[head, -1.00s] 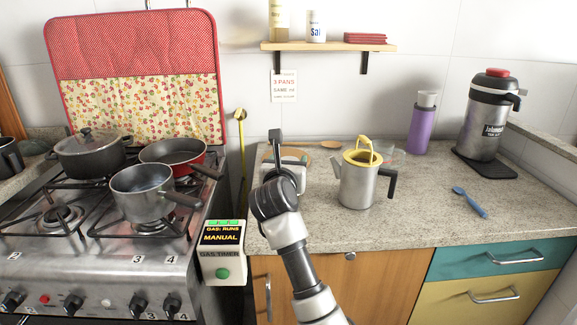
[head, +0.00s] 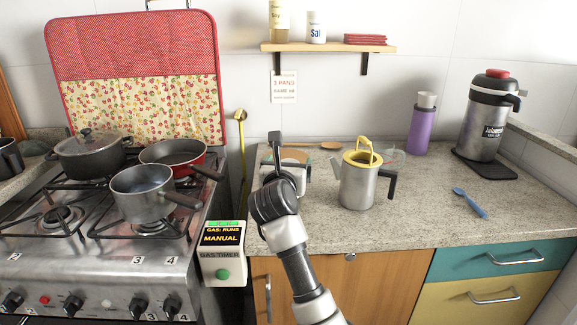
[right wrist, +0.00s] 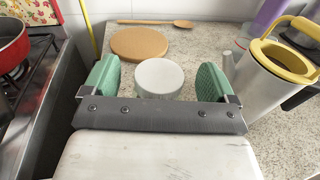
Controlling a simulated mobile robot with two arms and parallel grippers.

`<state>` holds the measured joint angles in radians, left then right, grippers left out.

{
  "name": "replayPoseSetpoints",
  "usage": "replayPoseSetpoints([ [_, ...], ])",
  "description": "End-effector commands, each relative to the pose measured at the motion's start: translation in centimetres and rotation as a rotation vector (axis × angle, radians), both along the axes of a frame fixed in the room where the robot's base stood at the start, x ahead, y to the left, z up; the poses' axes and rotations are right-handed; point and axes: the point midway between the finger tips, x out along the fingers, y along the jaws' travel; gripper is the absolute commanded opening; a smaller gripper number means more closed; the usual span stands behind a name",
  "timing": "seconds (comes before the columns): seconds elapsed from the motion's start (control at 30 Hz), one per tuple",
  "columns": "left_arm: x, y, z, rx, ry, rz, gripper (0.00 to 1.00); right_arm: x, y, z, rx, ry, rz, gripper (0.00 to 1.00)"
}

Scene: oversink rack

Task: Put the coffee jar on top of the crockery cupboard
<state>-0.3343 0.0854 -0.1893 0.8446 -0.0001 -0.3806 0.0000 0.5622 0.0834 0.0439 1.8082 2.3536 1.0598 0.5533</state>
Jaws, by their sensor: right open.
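A round white lid or top (right wrist: 159,78), which may be the coffee jar, stands on the counter in the right wrist view. My right gripper (right wrist: 157,84) is open, with one green-padded finger on each side of it. I cannot tell whether either finger touches it. In the head view my right gripper (head: 292,170) is over the left part of the counter, and my own wrist hides the white object. No coffee label shows. I cannot make out the crockery cupboard. My left gripper is not in view.
A steel pot with a yellow rim (head: 358,180) stands close to the right of my gripper. A cork mat (right wrist: 139,44) and wooden spoon (right wrist: 169,22) lie behind. The stove with pans (head: 142,192) is at left. The gas timer (head: 222,252) is near my arm.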

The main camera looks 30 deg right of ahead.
Motion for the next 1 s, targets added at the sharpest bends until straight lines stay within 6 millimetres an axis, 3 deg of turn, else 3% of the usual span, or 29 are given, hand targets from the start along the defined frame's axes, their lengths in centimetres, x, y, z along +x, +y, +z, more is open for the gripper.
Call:
replayPoseSetpoints([
  [0.5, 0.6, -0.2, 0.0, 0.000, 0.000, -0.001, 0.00, -7.3, 7.0, 0.3, 0.005, 0.001, 0.003, 0.87],
  [0.7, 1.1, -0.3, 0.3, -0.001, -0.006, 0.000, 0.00, -8.4, 7.9, 0.4, 0.003, 0.002, 0.001, 0.87],
  [1.0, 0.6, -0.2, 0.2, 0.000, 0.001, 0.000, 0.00, -8.4, 7.9, 0.4, 0.000, 0.001, 0.000, 0.87],
])
